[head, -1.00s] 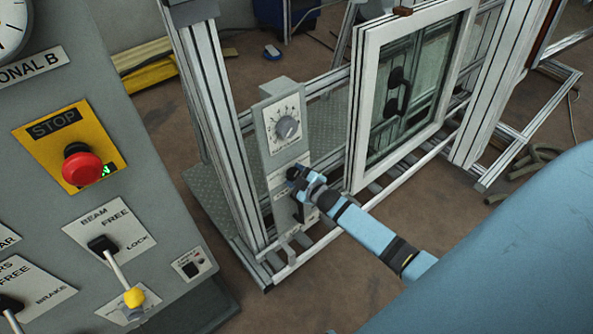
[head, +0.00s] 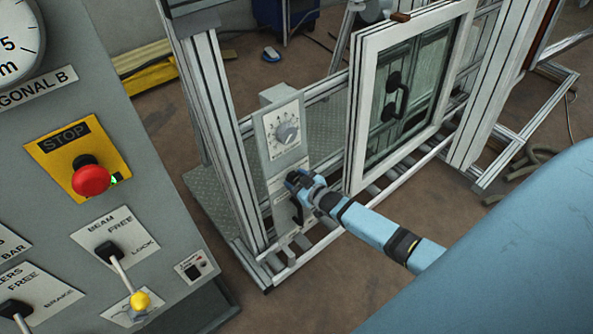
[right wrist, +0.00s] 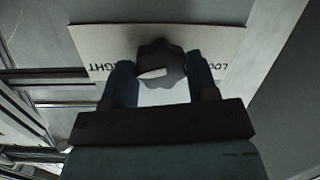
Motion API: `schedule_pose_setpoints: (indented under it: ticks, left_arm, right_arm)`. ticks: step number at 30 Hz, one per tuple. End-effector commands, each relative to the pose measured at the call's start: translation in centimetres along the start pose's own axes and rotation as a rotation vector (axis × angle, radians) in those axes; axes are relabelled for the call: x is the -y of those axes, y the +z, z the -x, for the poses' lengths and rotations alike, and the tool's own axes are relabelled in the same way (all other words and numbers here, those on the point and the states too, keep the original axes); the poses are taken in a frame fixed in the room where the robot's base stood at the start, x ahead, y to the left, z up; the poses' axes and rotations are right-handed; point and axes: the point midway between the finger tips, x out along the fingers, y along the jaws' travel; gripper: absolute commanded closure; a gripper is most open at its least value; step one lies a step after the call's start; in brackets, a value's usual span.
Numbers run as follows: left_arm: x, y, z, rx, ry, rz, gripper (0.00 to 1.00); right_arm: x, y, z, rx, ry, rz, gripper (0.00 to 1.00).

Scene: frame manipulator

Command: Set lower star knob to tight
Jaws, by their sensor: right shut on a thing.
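The lower star knob (right wrist: 172,58) is dark and lobed, with a pale mark on its face. It sits on a white label plate (right wrist: 222,44) that appears upside down in the right wrist view, with partly covered lettering: "LOO" at right and "GHT" at left. My right gripper (right wrist: 160,84) is shut on the knob, one finger on each side. In the head view my right gripper (head: 298,181) is at the lower part of the grey post (head: 262,150) and hides the knob there. My left gripper is not in view.
Above the gripper is a dial (head: 287,132) on the post; below it is a black handle (head: 296,211). A framed window (head: 358,110) stands close to the right. A control panel with a red STOP button (head: 91,178) and levers fills the left.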

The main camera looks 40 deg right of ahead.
Motion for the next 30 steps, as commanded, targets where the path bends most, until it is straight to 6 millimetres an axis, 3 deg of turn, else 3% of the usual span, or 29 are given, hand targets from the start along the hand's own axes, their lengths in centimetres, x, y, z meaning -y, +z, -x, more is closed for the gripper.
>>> schedule_pose_setpoints:
  ticks: [10,11,13,14,23,30]
  left_arm:
    - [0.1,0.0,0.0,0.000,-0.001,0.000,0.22]
    - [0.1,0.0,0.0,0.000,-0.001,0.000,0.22]
    - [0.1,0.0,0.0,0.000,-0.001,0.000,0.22]
    - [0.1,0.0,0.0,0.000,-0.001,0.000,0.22]
    - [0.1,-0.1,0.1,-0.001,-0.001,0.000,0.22]
    - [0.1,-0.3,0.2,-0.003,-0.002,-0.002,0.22]
  right_arm:
    - [0.1,0.0,0.0,-0.001,-0.001,-0.003,0.70]
    - [0.1,0.0,0.0,-0.001,-0.001,-0.003,0.40]
    - [0.1,0.0,0.0,0.000,-0.001,-0.003,0.24]
    - [0.1,0.0,0.0,0.000,-0.001,-0.003,0.21]
    - [0.0,0.0,0.2,0.000,0.000,-0.002,0.21]
    - [0.1,0.1,3.7,0.002,-0.002,-0.001,0.21]
